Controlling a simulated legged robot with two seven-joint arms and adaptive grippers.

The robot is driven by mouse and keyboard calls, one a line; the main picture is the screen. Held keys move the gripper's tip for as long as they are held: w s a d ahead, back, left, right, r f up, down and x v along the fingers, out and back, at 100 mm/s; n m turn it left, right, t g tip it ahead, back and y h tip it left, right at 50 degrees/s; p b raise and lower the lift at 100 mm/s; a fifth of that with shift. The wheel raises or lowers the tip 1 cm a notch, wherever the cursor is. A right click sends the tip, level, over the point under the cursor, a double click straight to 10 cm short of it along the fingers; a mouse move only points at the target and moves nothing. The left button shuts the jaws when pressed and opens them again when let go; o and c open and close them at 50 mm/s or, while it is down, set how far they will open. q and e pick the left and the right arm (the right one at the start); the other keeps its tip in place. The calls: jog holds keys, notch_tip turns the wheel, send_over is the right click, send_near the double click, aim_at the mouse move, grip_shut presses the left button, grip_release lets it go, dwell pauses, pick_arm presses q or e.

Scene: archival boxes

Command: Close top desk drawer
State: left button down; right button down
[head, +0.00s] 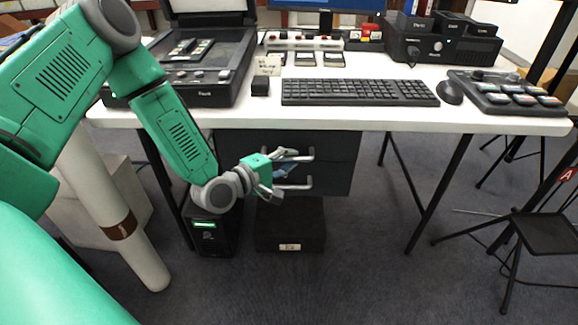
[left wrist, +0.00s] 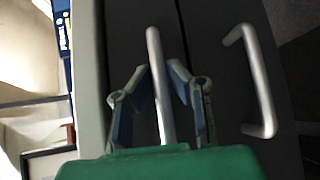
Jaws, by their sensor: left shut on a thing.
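The top drawer (left wrist: 125,38) has a silver bar handle (left wrist: 155,60), seen upright in the left wrist view. A second silver handle (left wrist: 262,95) is on the lower drawer, to the right in that view. My left gripper (head: 288,166) is in front of the unit. In the left wrist view its two fingers (left wrist: 160,85) lie on either side of the top handle, shut on it. How far the top drawer stands out is hard to tell. My right gripper is out of view.
A black computer tower (head: 213,232) with a green light and a black box (head: 290,228) stand on the floor below. The desk top holds a keyboard (head: 358,92), a scanner (head: 190,70) and a mouse (head: 449,92). A black chair (head: 548,232) stands at the right.

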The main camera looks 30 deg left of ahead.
pick_arm(q)
jog(key=shift+w+a+f, duration=0.1)
jog(key=shift+w+a, duration=0.3)
jog(key=shift+a, duration=0.3)
jog(key=c, duration=1.9)
grip_release()
jog(key=o, duration=0.3)
jog(key=shift+o, duration=0.2)
jog(key=shift+a, duration=0.1)
